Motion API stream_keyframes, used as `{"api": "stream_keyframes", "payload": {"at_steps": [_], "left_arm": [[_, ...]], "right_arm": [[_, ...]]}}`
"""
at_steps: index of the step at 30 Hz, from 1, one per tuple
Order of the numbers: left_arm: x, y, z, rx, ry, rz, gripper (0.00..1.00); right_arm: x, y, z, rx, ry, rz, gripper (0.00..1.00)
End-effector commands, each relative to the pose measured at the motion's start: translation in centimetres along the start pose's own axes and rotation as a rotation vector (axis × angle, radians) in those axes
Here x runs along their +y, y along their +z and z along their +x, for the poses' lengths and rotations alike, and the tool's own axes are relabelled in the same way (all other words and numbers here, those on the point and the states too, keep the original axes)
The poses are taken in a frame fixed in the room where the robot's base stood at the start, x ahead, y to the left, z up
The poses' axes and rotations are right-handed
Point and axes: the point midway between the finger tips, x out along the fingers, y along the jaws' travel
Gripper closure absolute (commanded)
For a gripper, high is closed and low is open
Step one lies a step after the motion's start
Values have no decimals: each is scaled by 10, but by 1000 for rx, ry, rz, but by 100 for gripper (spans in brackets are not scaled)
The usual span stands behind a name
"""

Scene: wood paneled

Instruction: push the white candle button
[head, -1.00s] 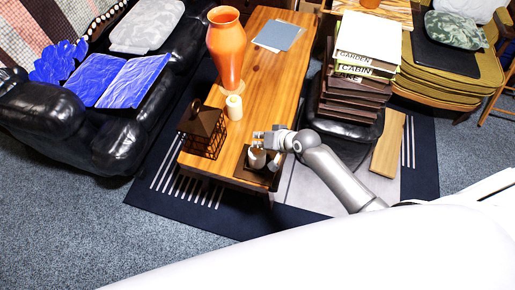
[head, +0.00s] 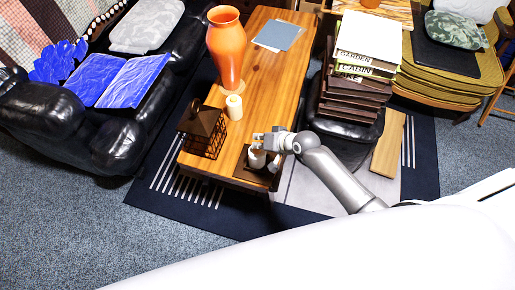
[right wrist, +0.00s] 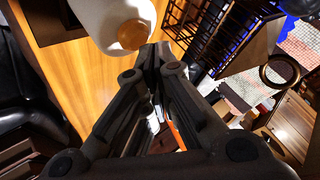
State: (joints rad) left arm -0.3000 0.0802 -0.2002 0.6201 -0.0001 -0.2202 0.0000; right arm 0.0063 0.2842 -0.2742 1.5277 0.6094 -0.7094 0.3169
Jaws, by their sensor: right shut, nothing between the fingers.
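A white candle (head: 256,158) stands on a dark tray at the near end of the wooden table. In the right wrist view a white candle (right wrist: 96,18) shows at the top, with a round amber-brown button (right wrist: 132,34) on its end. A second white candle (head: 234,107) stands farther back. My left gripper is not in view.
An orange vase (head: 227,50) stands farther back. Stacked books (head: 360,60) lie on a black seat to the right.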

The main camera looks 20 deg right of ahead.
Motion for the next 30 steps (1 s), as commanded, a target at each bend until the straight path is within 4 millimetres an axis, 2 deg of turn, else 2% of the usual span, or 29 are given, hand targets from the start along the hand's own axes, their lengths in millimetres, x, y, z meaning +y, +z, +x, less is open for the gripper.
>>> {"api": "stream_keyframes", "payload": {"at_steps": [30], "left_arm": [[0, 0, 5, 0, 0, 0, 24]], "right_arm": [[5, 5, 7, -1, 1, -1, 100]]}}
